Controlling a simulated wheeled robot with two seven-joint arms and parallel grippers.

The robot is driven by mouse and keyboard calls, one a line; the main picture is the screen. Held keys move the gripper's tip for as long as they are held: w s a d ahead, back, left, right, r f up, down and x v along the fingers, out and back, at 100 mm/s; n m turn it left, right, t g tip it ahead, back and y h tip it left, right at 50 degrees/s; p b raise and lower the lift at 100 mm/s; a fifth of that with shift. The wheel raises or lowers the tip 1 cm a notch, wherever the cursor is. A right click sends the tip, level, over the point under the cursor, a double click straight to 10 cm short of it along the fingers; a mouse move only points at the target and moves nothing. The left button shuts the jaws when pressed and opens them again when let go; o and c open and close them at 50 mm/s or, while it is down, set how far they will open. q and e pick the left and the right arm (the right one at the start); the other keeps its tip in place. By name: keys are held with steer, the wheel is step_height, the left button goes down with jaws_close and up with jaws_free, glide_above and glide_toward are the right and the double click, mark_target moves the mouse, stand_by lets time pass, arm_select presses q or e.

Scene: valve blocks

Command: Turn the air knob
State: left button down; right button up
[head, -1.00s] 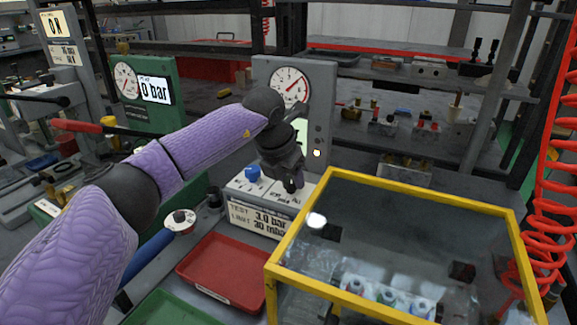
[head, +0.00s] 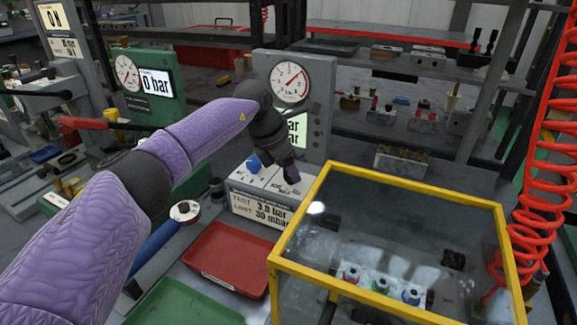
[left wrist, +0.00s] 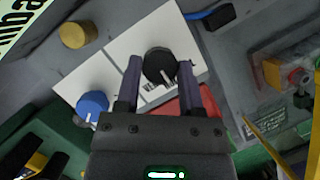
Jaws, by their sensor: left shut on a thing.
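A grey control box (head: 258,210) bears the text "TEST 3.0 bar, LIMIT 30 mbar" on its front. On its white top is a blue knob (head: 254,163), also in the left wrist view (left wrist: 92,105). Beside it is a black knob (left wrist: 159,65) with a white pointer, hidden in the head view by my left gripper (head: 291,177). In the left wrist view my left gripper (left wrist: 160,87) has one finger on each side of the black knob and is shut on it. The small labels are too blurred to read. My right gripper is not in view.
A grey panel with a round gauge (head: 290,82) and a lit screen stands behind the box. A yellow-framed clear case (head: 400,210) is close at the right. A red tray (head: 228,257) and a green tray (head: 185,302) lie in front. A red coiled hose (head: 540,200) hangs at the far right.

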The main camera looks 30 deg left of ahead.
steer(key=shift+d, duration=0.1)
arm_select(q)
steer(key=c, duration=0.6)
jaws_free()
steer(key=o, duration=0.4)
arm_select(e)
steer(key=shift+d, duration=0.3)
arm_select(q)
steer(key=shift+r, duration=0.15)
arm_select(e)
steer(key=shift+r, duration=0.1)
arm_select(q)
steer(key=p+v, duration=0.3)
steer(key=v, duration=0.6)
steer(key=shift+s+a+r+p, duration=0.1)
steer(key=shift+s+r+p, duration=0.05)
steer(key=shift+r+p, duration=0.2)
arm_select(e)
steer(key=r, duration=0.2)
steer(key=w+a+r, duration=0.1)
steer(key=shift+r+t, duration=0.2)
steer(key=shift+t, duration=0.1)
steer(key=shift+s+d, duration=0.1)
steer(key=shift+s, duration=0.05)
